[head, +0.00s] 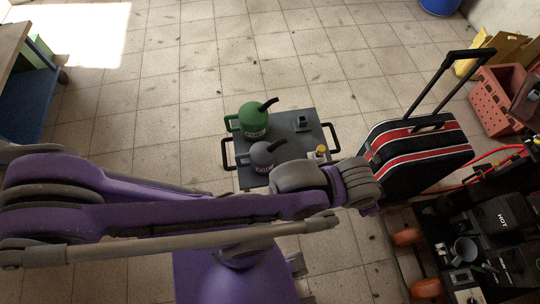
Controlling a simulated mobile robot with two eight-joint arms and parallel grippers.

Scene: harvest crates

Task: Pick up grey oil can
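The grey oil can (263,157) stands on a dark grey tray (284,117) with black handles, near the middle of the head view. Its dark spout points up and right, and its lower part is close to my arm in the picture. A green oil can (252,120) stands just behind it on the same tray. My purple and grey left arm crosses the picture from the left, in front of the tray's near side. I can make out no fingertips of either gripper, and no gripper is seen touching the grey can.
A small grey item (300,122) and a yellow-topped item (321,151) share the tray. A black, red-striped suitcase (417,150) stands close right. Beyond are an orange crate (493,100) and dark machinery (505,220). A table (12,45) is at far left. Tiled floor behind is clear.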

